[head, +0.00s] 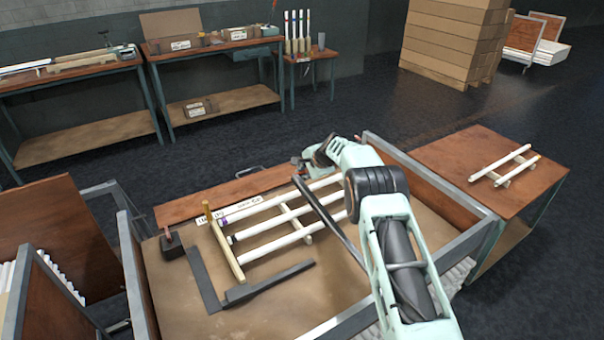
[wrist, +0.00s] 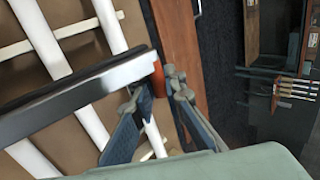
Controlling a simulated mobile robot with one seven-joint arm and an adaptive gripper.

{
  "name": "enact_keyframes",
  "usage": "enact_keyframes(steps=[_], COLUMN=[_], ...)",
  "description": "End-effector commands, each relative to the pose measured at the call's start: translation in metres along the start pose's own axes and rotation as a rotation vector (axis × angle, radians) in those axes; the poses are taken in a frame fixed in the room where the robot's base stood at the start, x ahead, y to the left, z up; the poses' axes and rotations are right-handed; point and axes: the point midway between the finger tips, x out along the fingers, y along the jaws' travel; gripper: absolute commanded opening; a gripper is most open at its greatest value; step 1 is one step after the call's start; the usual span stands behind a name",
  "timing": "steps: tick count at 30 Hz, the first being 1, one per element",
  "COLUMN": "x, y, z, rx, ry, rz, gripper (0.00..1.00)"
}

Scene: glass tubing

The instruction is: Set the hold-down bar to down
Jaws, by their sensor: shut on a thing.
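The hold-down bar (head: 328,215) is a long dark bar running across the right part of the white tubes (head: 282,206) in the tray. In the wrist view the bar (wrist: 75,92) crosses above the tubes (wrist: 92,122), with an orange-red tip (wrist: 158,76) at its end. I cannot tell whether it touches the tubes. My gripper (head: 306,172) is at the bar's far end, partly hidden by my arm. In the wrist view my gripper's fingers (wrist: 156,92) are closed around the orange-red end. The bar's near end is hidden behind my arm.
The tray's grey-edged wall (head: 440,185) rises on the right. A side table (head: 530,195) with white rods stands right.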

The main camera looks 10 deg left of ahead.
Motion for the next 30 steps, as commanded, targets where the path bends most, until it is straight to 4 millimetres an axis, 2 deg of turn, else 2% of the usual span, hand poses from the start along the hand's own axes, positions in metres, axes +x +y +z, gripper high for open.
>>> enact_keyframes(steps=[1,3,4,8,30], x=[0.002,0.002,0.002,0.001,-0.002], y=[0.009,0.009,0.009,0.007,-0.001], z=[-0.001,-0.001,-0.001,-0.001,0.001], rx=[0.001,0.001,0.001,0.001,0.000], ry=[-0.003,-0.003,-0.003,-0.002,-0.001], rz=[0.015,0.016,0.016,0.012,-0.002], gripper=[0.00,0.00,0.13,0.28,0.28])
